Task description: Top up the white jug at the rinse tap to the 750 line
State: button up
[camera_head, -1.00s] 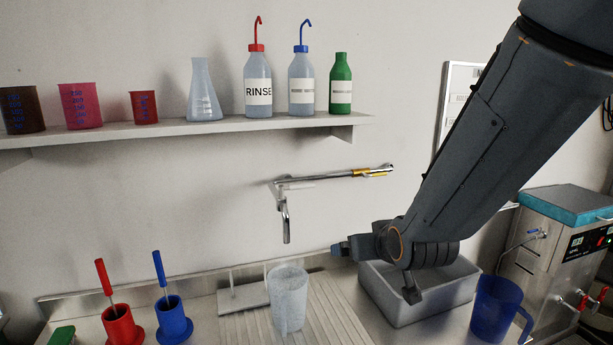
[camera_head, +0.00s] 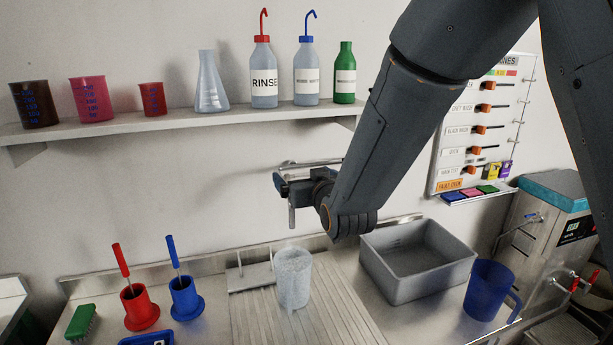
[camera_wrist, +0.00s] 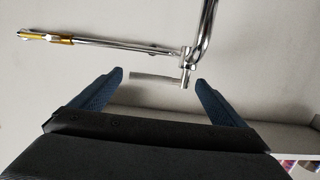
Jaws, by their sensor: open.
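The white jug (camera_head: 294,277) stands upright on the ribbed draining board, below the rinse tap. Its fill line and contents cannot be made out. The rinse tap (camera_head: 292,208) is on the wall above it, its upper part mostly hidden behind my gripper (camera_head: 280,187) in the head view. In the wrist view the chrome tap (camera_wrist: 187,62) shows its joint, spout and a long arm with a yellow band (camera_wrist: 48,38). My gripper (camera_wrist: 157,83) is open there, its two blue fingers apart with the tap's joint just beyond and between their tips. I cannot tell whether they touch it.
A grey basin (camera_head: 420,290) and a blue jug (camera_head: 490,290) stand right of the draining board (camera_head: 330,325). Red (camera_head: 139,308) and blue (camera_head: 185,300) brush holders stand at left. A shelf (camera_head: 150,128) with bottles and beakers runs above.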

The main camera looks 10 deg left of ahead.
jog(key=shift+x, duration=0.95)
jog(key=c, duration=1.1)
jog(key=shift+s+m+t+h+p, duration=0.2)
jog(key=shift+m+t+h+p, duration=0.2)
jog(key=shift+h+p, duration=0.15)
jog(key=shift+c, duration=0.2)
jog(key=shift+s+d+r+m+t+h+p, duration=0.1)
jog(key=shift+s+m+t+h+p, duration=0.1)
jog(key=shift+m+h+p, duration=0.4)
jog(key=shift+s+m+t+h+p, duration=0.1)
jog(key=shift+m+t+h+p, duration=0.25)
jog(key=shift+h, duration=0.4)
jog(key=shift+d+m+h, duration=0.1)
jog(key=shift+m+h, duration=0.25)
jog(key=shift+h, duration=0.05)
